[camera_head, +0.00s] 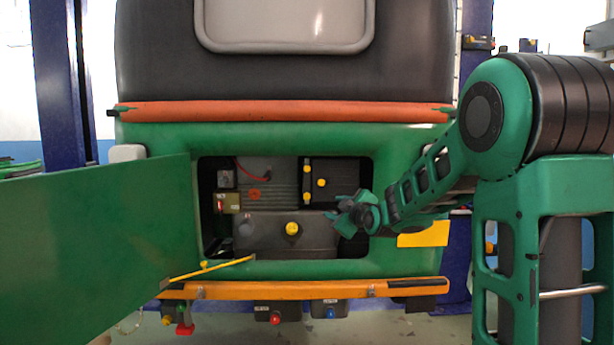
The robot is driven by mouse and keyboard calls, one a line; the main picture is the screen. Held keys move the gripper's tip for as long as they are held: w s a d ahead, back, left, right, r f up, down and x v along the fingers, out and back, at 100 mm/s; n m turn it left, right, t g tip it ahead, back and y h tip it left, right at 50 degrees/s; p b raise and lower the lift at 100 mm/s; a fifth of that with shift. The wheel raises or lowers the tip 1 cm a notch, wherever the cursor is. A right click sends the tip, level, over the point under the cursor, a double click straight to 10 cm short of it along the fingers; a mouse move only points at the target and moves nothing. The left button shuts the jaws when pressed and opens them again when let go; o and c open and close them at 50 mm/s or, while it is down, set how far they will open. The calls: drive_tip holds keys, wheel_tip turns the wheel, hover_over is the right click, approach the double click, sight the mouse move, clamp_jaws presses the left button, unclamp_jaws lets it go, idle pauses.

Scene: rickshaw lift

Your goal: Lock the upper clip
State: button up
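Inside the open rear compartment of the rickshaw, a dark box (333,182) has small yellow parts on its left edge. The upper yellow part (306,169) is near the box's top left corner, and a lower yellow part (306,196) is below it. Which of these is the upper clip, and whether it is locked, is too small to tell. My gripper (331,207) is at the right side of the compartment opening, below and right of the yellow parts. Its fingers look spread apart with nothing between them.
A yellow knob (320,183) is on the dark box, and another yellow knob (292,229) is on a lower grey unit (262,232). The green door (95,240) stands open at left, with a yellow rod (215,268) beside it. An orange bumper (300,290) runs below the opening.

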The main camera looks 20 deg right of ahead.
sight(307, 170)
drive_tip(key=w+r+n+t, duration=0.1)
drive_tip(key=w+r, duration=0.2)
drive_tip(key=w, duration=0.2)
drive_tip(key=w+a+r+n+t, duration=0.1)
drive_tip(key=w+r+t, duration=0.1)
drive_tip(key=w, duration=0.4)
drive_tip(key=w+a+r+n+t, duration=0.1)
drive_tip(key=w+r, duration=0.2)
drive_tip(key=w, duration=0.2)
drive_tip(key=shift+w+r, duration=0.35)
drive_tip(key=shift+r, duration=0.05)
drive_tip(key=shift+c, duration=0.4)
drive_tip(key=shift+y, duration=0.4)
clamp_jaws()
